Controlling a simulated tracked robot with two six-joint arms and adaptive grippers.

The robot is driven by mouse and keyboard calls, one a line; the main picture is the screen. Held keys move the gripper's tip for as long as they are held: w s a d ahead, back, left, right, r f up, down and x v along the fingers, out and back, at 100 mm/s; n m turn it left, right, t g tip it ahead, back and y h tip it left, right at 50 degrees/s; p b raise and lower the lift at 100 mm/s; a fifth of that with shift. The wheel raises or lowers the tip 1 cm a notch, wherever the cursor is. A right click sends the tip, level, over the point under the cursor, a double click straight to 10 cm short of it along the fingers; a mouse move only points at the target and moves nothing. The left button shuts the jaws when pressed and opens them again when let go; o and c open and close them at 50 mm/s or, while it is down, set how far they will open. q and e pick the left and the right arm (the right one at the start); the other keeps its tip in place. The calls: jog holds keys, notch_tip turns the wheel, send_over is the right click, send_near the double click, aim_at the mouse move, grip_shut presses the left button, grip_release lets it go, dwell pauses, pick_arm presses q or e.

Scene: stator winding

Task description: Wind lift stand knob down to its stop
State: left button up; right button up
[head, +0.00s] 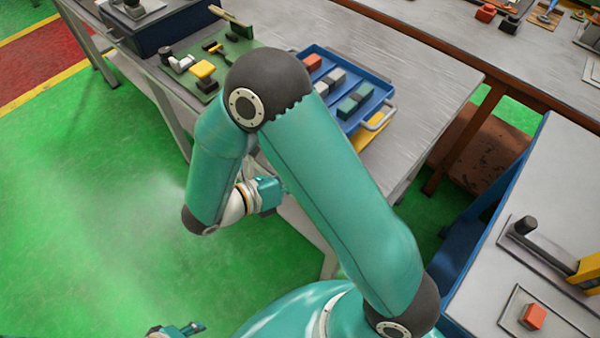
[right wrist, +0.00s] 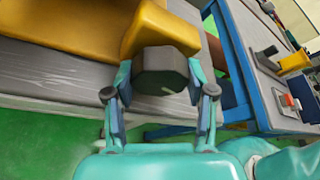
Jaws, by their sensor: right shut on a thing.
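The dark, faceted lift stand knob (right wrist: 160,74) sits on the front of the yellow lift stand (right wrist: 165,30) in the right wrist view. My right gripper (right wrist: 159,93) is shut on the knob, one finger at each side. In the head view the yellow stand (head: 373,132) shows only in part, under the blue tray (head: 377,88). There my arm hides the knob and the right fingertips. My left gripper (head: 190,328) is at the bottom edge of the head view, away from the stand, too small to read.
The tray holds red, grey and green blocks. A green board (head: 225,62) with yellow and black parts lies left of it on the grey table (head: 440,95). A side bench (head: 480,290) at right carries a dark-knobbed fixture and a red block (head: 533,316).

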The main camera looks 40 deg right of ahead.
jog(key=shift+w, duration=0.1)
jog(key=o, duration=1.2)
jog(key=shift+d, duration=0.15)
jog(key=shift+c, duration=0.2)
jog(key=v, duration=1.2)
jog(key=shift+f, duration=0.15)
